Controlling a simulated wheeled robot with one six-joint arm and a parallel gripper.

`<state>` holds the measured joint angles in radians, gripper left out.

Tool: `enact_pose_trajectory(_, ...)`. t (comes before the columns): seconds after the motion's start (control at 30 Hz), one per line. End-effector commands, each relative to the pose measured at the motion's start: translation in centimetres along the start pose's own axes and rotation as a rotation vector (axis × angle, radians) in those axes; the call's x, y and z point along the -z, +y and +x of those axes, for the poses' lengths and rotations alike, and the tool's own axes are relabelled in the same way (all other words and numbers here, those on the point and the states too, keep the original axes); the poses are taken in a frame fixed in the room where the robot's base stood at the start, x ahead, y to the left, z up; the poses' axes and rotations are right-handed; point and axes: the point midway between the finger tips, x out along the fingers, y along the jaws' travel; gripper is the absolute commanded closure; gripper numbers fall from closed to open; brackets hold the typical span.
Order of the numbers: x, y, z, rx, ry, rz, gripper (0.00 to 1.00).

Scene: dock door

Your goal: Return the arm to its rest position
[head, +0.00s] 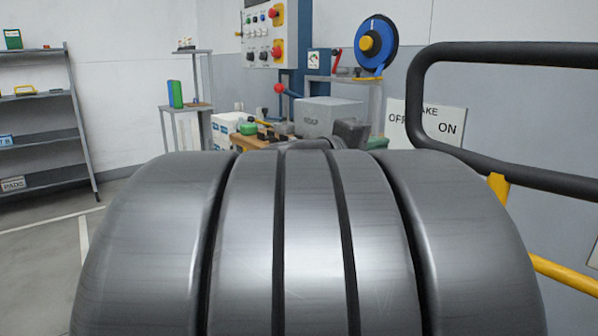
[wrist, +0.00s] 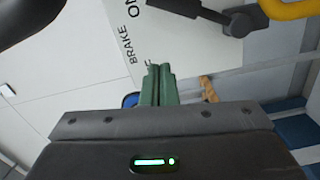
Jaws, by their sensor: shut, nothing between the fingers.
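My gripper (wrist: 158,72) shows in the wrist view, its two green fingers side by side and touching, with nothing between them. It points toward a white sign (wrist: 150,35) lettered BRAKE, seen tilted, and appears apart from it. In the head view my gripper is not visible. A large dark grey ribbed shape fills the lower middle there and hides what lies behind it. The sign also shows in the head view (head: 447,126), partly covered, with OFF and ON readable.
A thick black rail (head: 520,53) and a yellow bar (head: 565,273) stand close on the right. A workbench with a grey box (head: 330,115) is ahead, below a control panel (head: 262,35) and blue reel (head: 389,45). Shelves (head: 40,138) stand left; floor there looks clear.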

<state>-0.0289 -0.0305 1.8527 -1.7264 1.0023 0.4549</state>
Motion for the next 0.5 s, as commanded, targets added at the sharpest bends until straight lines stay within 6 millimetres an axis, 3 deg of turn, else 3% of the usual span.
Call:
enact_pose_trajectory(0.33,0.1,0.2,-4.0,0.001,0.003,0.0,1.0)
enact_pose_trajectory(0.5,-0.1,-0.1,-2.0,-0.001,-0.006,0.001,1.0)
